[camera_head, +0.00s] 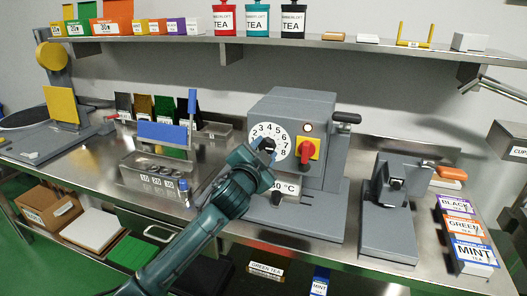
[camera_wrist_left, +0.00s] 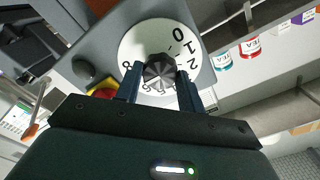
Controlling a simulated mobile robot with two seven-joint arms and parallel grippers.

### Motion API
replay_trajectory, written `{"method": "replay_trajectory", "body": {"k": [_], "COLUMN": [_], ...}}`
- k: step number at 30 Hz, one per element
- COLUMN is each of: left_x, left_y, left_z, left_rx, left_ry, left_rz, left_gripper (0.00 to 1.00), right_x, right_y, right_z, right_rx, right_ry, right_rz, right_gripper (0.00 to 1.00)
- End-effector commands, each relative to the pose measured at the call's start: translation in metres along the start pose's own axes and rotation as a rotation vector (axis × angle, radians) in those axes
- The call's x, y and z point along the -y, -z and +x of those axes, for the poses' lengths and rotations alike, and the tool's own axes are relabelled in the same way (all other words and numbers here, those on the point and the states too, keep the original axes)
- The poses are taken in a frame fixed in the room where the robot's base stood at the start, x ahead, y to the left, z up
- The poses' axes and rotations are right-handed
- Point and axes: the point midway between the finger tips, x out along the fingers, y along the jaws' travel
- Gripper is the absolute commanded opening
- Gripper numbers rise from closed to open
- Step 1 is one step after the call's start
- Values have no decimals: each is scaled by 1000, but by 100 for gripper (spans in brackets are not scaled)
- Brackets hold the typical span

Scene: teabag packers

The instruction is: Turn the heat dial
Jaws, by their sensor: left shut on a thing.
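The heat dial is a round white plate (camera_head: 282,132) with black numbers on the front of a grey machine (camera_head: 300,110). It also shows in the left wrist view (camera_wrist_left: 133,45) with a dark ribbed knob (camera_wrist_left: 159,70) at its centre. My left gripper (camera_wrist_left: 160,85) is shut on the knob, one finger on each side. In the head view my left gripper (camera_head: 262,148) covers the lower left part of the dial, and the knob is mostly hidden there. My right gripper is not in view.
A red knob on a yellow plate (camera_head: 316,149) sits just right of the dial. A sealing-type device (camera_head: 390,205) and tea boxes (camera_head: 468,245) stand to the right. A shelf (camera_head: 300,42) runs above.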

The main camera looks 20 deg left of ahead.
Motion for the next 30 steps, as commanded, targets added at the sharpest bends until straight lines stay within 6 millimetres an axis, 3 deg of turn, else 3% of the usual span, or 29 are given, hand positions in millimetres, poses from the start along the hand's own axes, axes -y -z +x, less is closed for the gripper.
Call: {"method": "replay_trajectory", "body": {"k": [7, 8, 15, 25, 30], "left_x": [0, 0, 0, 0, -2], "left_y": [0, 0, 0, 0, -2], "left_z": [0, 0, 0, -3, -24], "left_rx": [-1, -1, -1, -1, 0], "left_ry": [0, 0, 0, 0, -1], "left_rz": [0, 0, -1, -2, -2], "left_gripper": [16, 39, 59, 60, 60], "right_x": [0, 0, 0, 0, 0], "right_y": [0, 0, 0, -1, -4], "right_z": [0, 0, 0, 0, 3], "right_rx": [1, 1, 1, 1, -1], "right_ry": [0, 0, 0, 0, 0], "right_rz": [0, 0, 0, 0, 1], "right_gripper": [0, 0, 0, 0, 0]}}
